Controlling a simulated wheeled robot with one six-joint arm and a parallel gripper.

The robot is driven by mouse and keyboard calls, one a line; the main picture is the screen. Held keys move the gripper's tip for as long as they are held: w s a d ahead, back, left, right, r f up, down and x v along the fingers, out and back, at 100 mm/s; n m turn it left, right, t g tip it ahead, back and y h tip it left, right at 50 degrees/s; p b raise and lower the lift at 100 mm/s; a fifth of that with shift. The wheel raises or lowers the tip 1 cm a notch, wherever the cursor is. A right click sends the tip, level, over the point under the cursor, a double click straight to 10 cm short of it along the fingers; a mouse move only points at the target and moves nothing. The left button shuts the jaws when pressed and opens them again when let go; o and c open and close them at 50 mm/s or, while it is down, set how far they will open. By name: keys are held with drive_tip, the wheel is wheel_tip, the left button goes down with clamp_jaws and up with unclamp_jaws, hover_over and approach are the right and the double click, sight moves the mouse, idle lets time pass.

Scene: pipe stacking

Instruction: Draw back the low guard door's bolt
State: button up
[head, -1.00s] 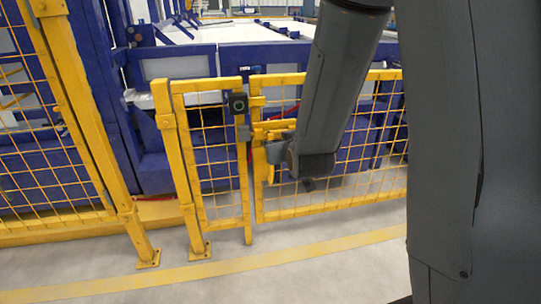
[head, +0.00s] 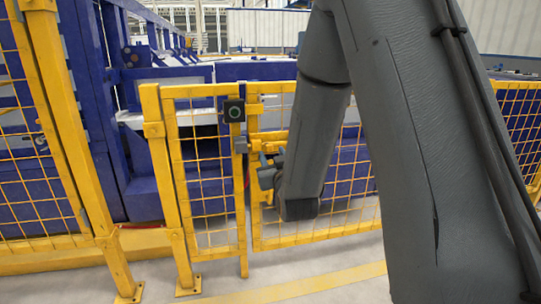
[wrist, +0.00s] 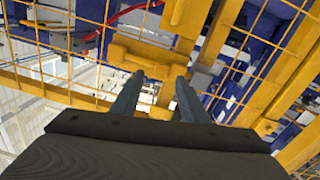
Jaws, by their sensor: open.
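The low guard door (head: 320,225) is a yellow frame with wire mesh and stands in line with the fence. Its yellow bolt assembly (head: 270,146) is on the door's left edge, beside a grey block (head: 240,145) on the post; it also shows in the wrist view (wrist: 140,60). My gripper (head: 264,177) is at the door's left edge, just below the bolt assembly. In the wrist view its two grey fingers (wrist: 158,97) are apart, with yellow metal showing between them. I cannot tell whether they touch it. My arm hides part of the door.
A narrow fixed mesh panel (head: 205,165) stands left of the door, with a black box bearing a green ring (head: 234,111) on its post. A taller yellow fence (head: 35,150) is further left. Blue machine frames (head: 150,190) stand behind. The floor in front is clear.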

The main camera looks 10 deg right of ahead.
sight(270, 149)
drive_tip(key=shift+w+b, duration=0.4)
drive_tip(key=shift+w, duration=1.55)
clamp_jaws()
